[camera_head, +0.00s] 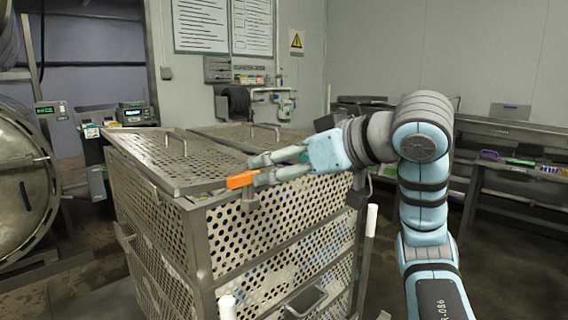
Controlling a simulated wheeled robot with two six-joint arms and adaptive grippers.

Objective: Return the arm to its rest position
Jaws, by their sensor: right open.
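My right arm (424,205), light blue and grey, rises from the lower right and bends left over a perforated metal crate (285,232). My right gripper (258,169) points left at the crate's near top edge, with its fingers apart. An orange piece (242,180) shows right at the lower fingertip, above a small grey bracket on the crate. I cannot tell whether the fingertip touches it. My left gripper is not in view.
The crate's perforated lid panels (176,160) have raised handles. A round metal autoclave door (22,185) stands at the left. A bench (520,172) with small items runs along the right. Open floor (510,250) lies at the lower right.

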